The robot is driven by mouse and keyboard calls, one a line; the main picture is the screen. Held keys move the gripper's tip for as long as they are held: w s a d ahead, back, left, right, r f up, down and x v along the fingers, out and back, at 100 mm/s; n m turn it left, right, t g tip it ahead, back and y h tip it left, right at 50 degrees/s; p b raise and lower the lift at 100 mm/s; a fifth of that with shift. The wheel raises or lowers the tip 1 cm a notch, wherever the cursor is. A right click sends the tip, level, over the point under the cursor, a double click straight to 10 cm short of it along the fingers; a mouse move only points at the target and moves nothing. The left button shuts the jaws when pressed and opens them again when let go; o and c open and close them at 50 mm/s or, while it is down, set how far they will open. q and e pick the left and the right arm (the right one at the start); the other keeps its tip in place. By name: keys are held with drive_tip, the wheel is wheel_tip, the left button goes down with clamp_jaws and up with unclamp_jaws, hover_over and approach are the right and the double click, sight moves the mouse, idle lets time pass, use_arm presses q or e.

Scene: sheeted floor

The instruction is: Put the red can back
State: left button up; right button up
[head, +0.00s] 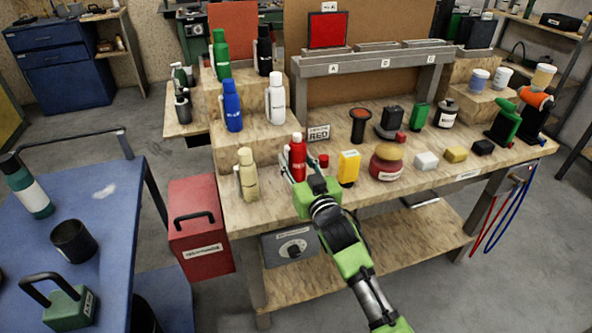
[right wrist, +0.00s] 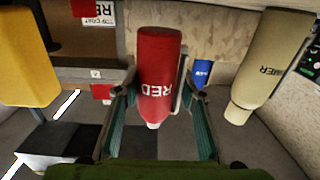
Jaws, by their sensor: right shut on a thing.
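The red can (head: 297,158) with a white cap and white lettering stands upright at the left front of the wooden bench (head: 240,212). My right gripper (head: 299,177) is shut on it, with a finger on each side. In the right wrist view the red can (right wrist: 159,62) shows upside down between the fingers of my right gripper (right wrist: 158,92). Its lower end is hidden in the head view, so I cannot tell whether it touches the bench. A small sign reading RED (head: 318,133) stands behind it. My left gripper is not in view.
Blue (head: 232,108), white (head: 276,100), green (head: 221,55) and black (head: 264,52) cans stand on wooden steps behind. Several other items fill the bench's right side.

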sight(298, 175)
drive_tip(key=shift+f, duration=1.45)
drive_tip(key=shift+f, duration=0.2)
drive_tip(key=o, duration=0.7)
drive_tip(key=shift+r, duration=0.2)
drive_tip(key=shift+s+d+f, duration=0.1)
drive_tip(key=shift+s+f, duration=0.05)
drive_tip(key=shift+s, duration=0.15)
drive_tip(key=v, duration=1.1)
drive_tip(key=shift+s+d, duration=0.1)
drive_tip(key=shift+s, duration=0.1)
